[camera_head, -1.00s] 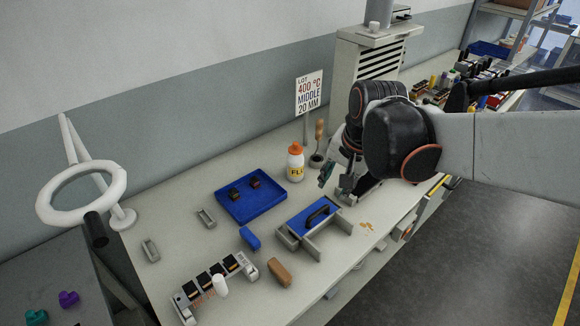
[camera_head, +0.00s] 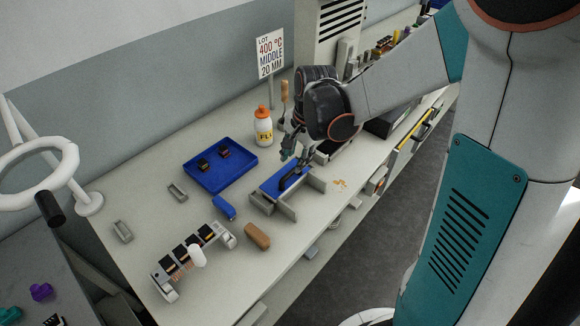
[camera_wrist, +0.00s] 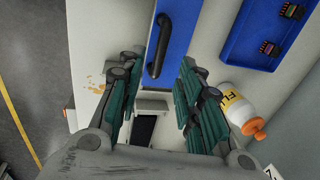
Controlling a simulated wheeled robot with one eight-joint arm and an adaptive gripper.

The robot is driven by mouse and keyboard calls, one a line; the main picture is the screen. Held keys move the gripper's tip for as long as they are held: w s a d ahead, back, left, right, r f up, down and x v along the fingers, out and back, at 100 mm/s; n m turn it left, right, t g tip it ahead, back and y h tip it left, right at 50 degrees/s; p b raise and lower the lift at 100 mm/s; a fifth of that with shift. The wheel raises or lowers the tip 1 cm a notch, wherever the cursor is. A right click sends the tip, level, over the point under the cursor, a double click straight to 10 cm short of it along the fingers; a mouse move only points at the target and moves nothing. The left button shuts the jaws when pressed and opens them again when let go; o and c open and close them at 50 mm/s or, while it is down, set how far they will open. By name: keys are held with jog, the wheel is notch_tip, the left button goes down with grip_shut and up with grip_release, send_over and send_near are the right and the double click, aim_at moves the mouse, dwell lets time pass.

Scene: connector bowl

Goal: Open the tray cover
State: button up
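The tray cover (camera_head: 270,187) is a blue plate with a black bar handle (camera_head: 291,180), lying on a grey holder (camera_head: 287,210) on the workbench. In the wrist view the blue cover (camera_wrist: 181,38) is at the top centre, with its curved black handle (camera_wrist: 161,45) in front. My gripper (camera_wrist: 159,66) is open, with its teal fingers spread to the two sides of the handle's near end. It appears empty. In the head view my gripper (camera_head: 293,160) is just above and behind the handle. I cannot tell whether it touches the handle.
A blue tray (camera_head: 192,178) with two small dark connectors lies left of the cover. A white bottle with an orange cap (camera_head: 264,130) stands behind it. A blue piece (camera_head: 224,207), a brown block (camera_head: 257,236) and a connector rack (camera_head: 226,236) are nearby. A sign (camera_head: 271,55) stands at the back.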

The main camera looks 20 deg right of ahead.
aim_at(292, 172)
jog(key=f, duration=0.2)
jog(key=f+b, duration=0.1)
jog(key=w+f, duration=0.1)
jog(key=f, duration=0.1)
jog(key=shift+a+f+b, duration=0.25)
jog(key=shift+f+b, duration=0.05)
jog(key=shift+c, duration=0.3)
grip_shut()
